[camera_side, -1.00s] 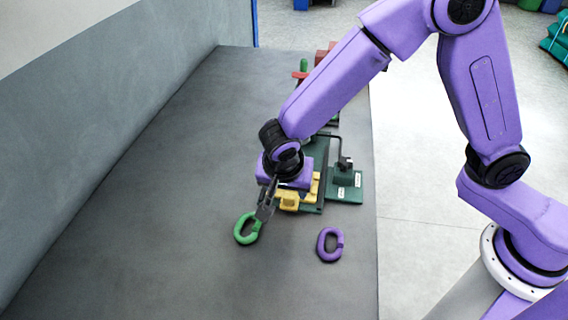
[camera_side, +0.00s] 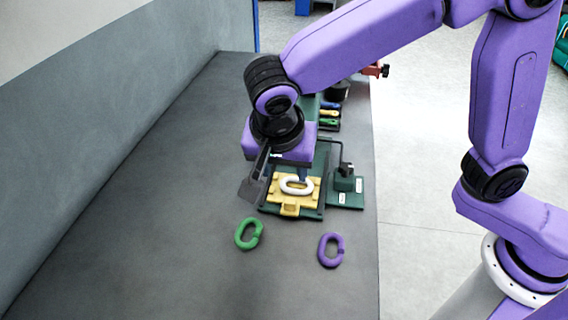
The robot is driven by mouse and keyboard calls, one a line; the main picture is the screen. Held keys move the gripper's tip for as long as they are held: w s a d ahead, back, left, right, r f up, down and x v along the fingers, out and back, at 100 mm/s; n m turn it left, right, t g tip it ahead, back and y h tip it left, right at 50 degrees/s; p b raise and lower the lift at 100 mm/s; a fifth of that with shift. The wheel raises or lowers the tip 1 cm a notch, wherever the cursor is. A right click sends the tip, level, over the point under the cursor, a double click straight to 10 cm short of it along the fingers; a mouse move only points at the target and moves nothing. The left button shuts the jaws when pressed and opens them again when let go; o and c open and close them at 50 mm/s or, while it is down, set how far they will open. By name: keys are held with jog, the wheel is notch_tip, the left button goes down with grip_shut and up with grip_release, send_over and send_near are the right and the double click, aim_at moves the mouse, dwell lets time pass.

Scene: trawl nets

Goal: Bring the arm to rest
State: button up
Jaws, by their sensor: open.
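My gripper (camera_side: 277,176) is open and empty, above the left and back side of the yellow block. Its near finger hangs to the left of the block; the other finger is partly hidden. A green link (camera_side: 249,234) lies on the grey table (camera_side: 140,230) in front of the gripper, apart from it. A purple link (camera_side: 331,250) lies on the table to the right. A white link (camera_side: 296,185) lies on the yellow block (camera_side: 290,208), which sits on a dark green plate (camera_side: 318,207).
A green stand with a dark knob (camera_side: 346,186) is right of the plate. Several coloured pieces (camera_side: 329,114) and a red part (camera_side: 374,70) are behind, partly hidden by my arm. A grey wall (camera_side: 120,95) borders the table's left. The front left of the table is clear.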

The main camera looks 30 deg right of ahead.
jog(key=s+d+f+n+g+y, duration=0.1)
jog(key=s+d+n, duration=0.8)
jog(key=d, duration=0.3)
jog(key=s+d+f+n+g+y, duration=0.1)
jog(key=s+d+n+g+y, duration=0.1)
jog(key=s+d+n, duration=0.7)
jog(key=shift+d+f+n+y, duration=0.3)
jog(key=shift+d+f+n, duration=0.1)
jog(key=shift+d+n, duration=1.25)
jog(key=shift+a, duration=0.2)
